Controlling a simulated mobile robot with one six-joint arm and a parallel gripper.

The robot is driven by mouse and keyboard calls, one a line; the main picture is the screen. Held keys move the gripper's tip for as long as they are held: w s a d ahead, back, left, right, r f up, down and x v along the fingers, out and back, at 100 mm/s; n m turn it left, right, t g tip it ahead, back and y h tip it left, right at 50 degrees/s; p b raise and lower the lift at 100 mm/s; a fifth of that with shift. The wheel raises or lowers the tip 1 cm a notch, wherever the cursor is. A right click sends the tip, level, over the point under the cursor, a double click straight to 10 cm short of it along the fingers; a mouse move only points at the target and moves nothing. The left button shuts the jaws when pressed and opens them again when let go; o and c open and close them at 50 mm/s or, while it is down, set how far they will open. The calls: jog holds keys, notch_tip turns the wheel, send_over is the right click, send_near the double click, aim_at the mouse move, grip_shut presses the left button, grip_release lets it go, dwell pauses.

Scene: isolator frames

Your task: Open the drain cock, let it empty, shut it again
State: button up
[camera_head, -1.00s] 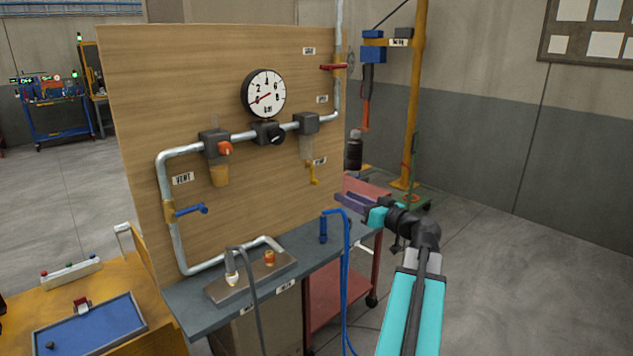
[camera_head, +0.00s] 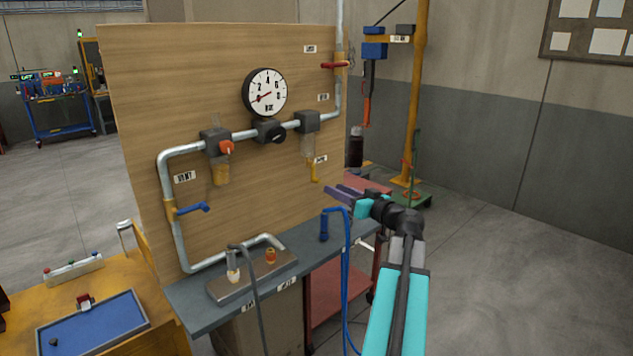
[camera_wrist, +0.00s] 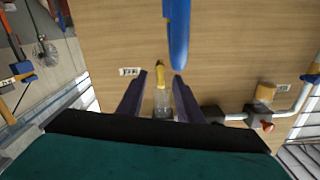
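The drain cock (camera_head: 313,172) is a small yellow cock below a clear bowl (camera_head: 307,147) on the right part of the pipe run. Its yellow body hangs under the bowl in the head view. My gripper (camera_head: 332,189) is open and empty, in front of the board and slightly right of and below the cock. In the wrist view, turned upside down, the cock (camera_wrist: 160,74) and clear bowl (camera_wrist: 163,103) appear between my two spread purple fingers (camera_wrist: 160,80). I see no contact; the remaining depth is hard to judge. I cannot tell any liquid level.
A blue hose tool (camera_head: 324,228) stands on the grey bench (camera_head: 215,313) below my gripper; a blue part (camera_wrist: 177,35) looms close in the wrist view. The gauge (camera_head: 265,92), orange knob (camera_head: 227,148), blue lever (camera_head: 193,208) and red handle (camera_head: 334,65) are on the piping.

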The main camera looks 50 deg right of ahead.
aim_at(318, 181)
jog(key=w, duration=0.3)
jog(key=w+p, duration=0.1)
jog(key=w, duration=0.2)
jog(key=w+p, duration=0.1)
jog(key=w, duration=0.2)
jog(key=shift+w+d, duration=0.2)
jog(key=shift+d, duration=0.1)
